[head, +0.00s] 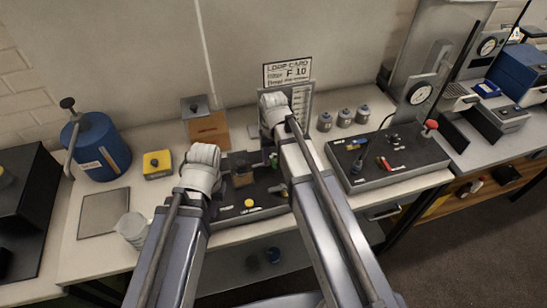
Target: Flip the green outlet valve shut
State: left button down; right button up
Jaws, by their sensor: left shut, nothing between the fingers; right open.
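A black panel (228,212) with a yellow knob (249,202) lies on the bench between and beyond my arms. A small green part (273,158) shows at its back, beside my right arm; it may be the green outlet valve, but it is too small and too covered to tell its position. My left gripper (201,165) is shut and empty at the panel's left end; its fingertips are hard to make out. My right gripper (273,108) is open at the panel's back right, in front of the load card; its fingers are mostly hidden.
A second black panel (415,165) with blue, black and red levers stands to the right. A blue canister (104,150), a yellow box (157,164) and a grey plate (103,213) are at left. Several small grey weights (344,118) stand at the back. The wall limits the far side.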

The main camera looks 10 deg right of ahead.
aim_at(274, 165)
notch_tip(274, 165, up, 6)
jog(key=p, duration=0.5)
jog(key=shift+r+p, duration=0.25)
jog(key=shift+p, duration=0.1)
pick_arm(q)
notch_tip(274, 165, up, 6)
jog(key=shift+r, duration=0.25)
jog(key=shift+s+f, duration=0.1)
pick_arm(e)
jog(key=shift+s+f, duration=0.1)
jog(key=shift+f, duration=0.05)
